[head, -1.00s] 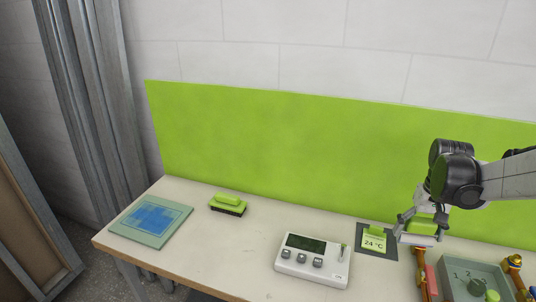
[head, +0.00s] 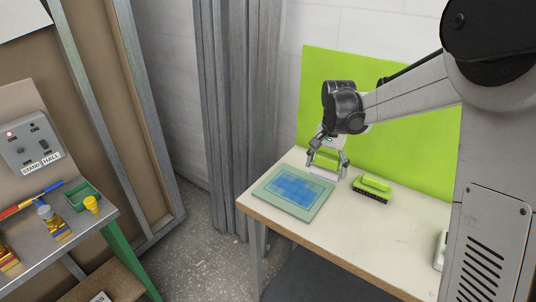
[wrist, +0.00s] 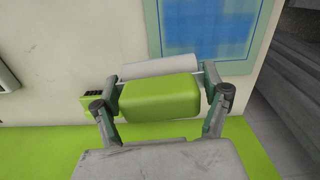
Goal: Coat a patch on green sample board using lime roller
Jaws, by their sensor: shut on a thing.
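The green sample board (head: 300,213) lies flat at the left end of the pale table, with a blue, blocky patch (head: 293,188) over much of its middle. My gripper (head: 327,166) is shut on the lime roller (head: 326,160), just behind the board. In the wrist view, the roller's lime body (wrist: 160,102) sits between the fingers, with its white cylinder (wrist: 160,68) towards the board. The board (wrist: 152,30) lies just beyond it, upper right. I cannot tell whether the cylinder touches anything.
A lime brush with dark bristles (head: 374,187) stands close to the right of my gripper. A lime panel (head: 405,135) rises behind the table. A separate bench (head: 85,235) with tools stands at far left.

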